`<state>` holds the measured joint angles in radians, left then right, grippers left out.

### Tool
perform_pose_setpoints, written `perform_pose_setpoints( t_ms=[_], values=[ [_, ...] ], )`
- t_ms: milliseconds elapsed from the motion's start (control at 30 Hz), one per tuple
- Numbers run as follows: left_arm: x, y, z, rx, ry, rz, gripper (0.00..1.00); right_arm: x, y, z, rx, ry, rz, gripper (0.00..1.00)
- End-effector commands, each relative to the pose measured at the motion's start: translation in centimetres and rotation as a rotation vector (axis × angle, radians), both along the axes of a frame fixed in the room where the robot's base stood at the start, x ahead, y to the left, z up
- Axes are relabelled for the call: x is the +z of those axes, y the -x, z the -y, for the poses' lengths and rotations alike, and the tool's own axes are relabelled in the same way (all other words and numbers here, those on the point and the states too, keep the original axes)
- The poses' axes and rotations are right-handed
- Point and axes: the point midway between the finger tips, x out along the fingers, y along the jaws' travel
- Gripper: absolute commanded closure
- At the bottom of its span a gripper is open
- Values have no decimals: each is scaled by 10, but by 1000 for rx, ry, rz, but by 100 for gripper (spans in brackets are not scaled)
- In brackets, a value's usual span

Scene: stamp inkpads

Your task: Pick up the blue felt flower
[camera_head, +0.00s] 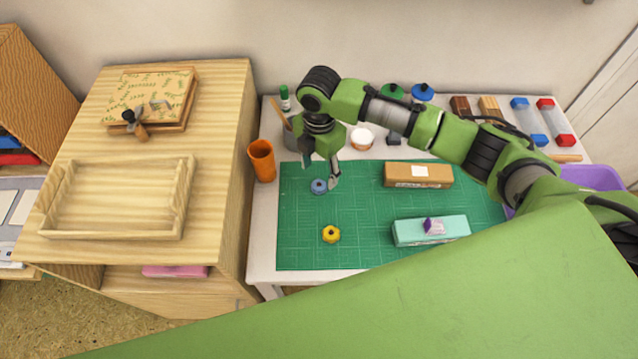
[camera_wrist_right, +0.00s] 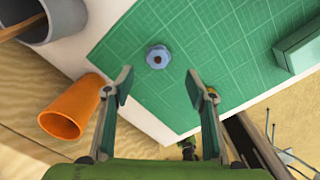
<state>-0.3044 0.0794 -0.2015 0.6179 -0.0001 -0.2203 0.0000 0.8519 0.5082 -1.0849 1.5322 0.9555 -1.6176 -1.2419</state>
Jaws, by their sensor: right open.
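The blue felt flower (camera_head: 319,186) lies flat on the green cutting mat (camera_head: 300,252), near its back left corner. It also shows in the right wrist view (camera_wrist_right: 157,56), ahead of the gap between the fingers. My right gripper (camera_head: 322,172) is above the mat, close to the flower and pointing down. In the right wrist view my right gripper (camera_wrist_right: 158,90) is open with nothing between its fingers. A yellow felt flower (camera_head: 331,234) lies on the mat nearer the front. My left gripper is not in view.
An orange cup (camera_head: 262,161) stands left of the mat, with a grey pot (camera_head: 291,140) behind it. A brown box (camera_head: 418,175) and a teal box (camera_head: 431,230) lie on the mat to the right. A wooden cabinet with an empty tray (camera_head: 115,236) stands at left.

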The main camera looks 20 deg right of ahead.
Motion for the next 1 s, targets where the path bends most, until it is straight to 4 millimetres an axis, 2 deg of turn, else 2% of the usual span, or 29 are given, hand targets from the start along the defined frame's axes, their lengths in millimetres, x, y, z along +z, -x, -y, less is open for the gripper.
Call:
perform_pose_setpoints(
  t_ms=[233, 500, 800, 833, 967, 1000],
  values=[
    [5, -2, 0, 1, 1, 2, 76, -18, 0, 0, -1, 1, -2, 49],
    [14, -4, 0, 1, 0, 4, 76, -55, -4, 0, 0, 0, 0, 49],
    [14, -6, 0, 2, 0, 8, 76, -62, -4, 1, 0, 0, 2, 49],
    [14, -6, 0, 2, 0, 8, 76, -62, -4, 1, 0, 0, 2, 52],
    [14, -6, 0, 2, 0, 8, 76, -62, -4, 1, 0, 0, 2, 76],
    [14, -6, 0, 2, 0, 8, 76, -62, -4, 1, 0, 0, 2, 76]
  ],
)
